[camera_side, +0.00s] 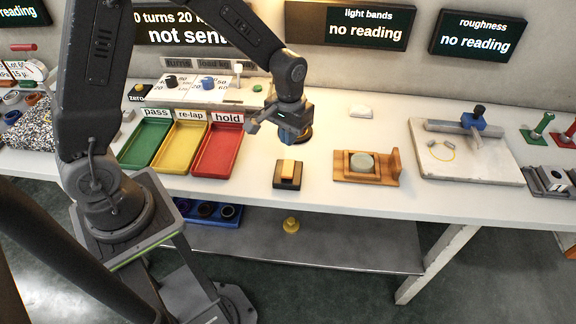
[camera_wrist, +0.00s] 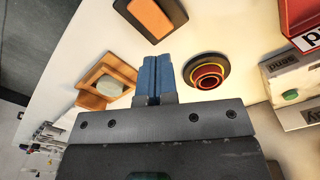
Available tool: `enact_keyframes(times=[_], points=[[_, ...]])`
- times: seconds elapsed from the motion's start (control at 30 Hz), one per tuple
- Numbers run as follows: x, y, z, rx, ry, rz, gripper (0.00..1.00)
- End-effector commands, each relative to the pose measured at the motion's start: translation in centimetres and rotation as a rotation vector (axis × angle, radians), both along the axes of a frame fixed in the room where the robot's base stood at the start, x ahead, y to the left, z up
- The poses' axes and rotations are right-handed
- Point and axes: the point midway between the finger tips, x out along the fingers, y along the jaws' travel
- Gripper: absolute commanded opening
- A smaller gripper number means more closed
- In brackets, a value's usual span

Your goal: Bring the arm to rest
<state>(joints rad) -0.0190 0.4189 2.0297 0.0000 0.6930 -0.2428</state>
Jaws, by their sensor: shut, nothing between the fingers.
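My gripper (camera_side: 290,136) hangs over the white bench (camera_side: 330,115), between the red tray and the wooden fixture. In the wrist view its two blue fingers (camera_wrist: 156,76) are together, with nothing between them. My arm stands at the left of the side view and bends over to the right. A round dark piece with red and yellow rings (camera_wrist: 207,72) lies on the bench beside the fingers in the wrist view. In the side view it is mostly hidden behind my gripper.
Below my gripper is a dark block with an orange-tan top (camera_side: 288,173). Right of it is a wooden fixture (camera_side: 366,176) holding a grey-green disc. Green, yellow and red trays (camera_side: 218,150) stand left. A pale plate with a blue-headed device (camera_side: 466,165) is right. Bench between is clear.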

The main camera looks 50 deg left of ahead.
Motion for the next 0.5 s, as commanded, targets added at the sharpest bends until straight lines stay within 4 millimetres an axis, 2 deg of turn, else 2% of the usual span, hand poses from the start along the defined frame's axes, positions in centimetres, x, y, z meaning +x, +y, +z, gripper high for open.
enact_keyframes(times=[0.07, 0.17, 0.27, 0.4, 0.5], points=[[-0.1, 0.0, 0.4, 0.001, -0.006, -0.002, 0.00], [-0.5, -0.1, 2.1, 0.001, -0.033, -0.014, 0.00], [-1.6, -0.1, 5.1, 0.003, -0.083, -0.038, 0.00], [-4.3, -0.3, 9.9, 0.009, -0.169, -0.083, 0.00], [-6.6, -0.4, 12.8, 0.016, -0.229, -0.115, 0.00]])
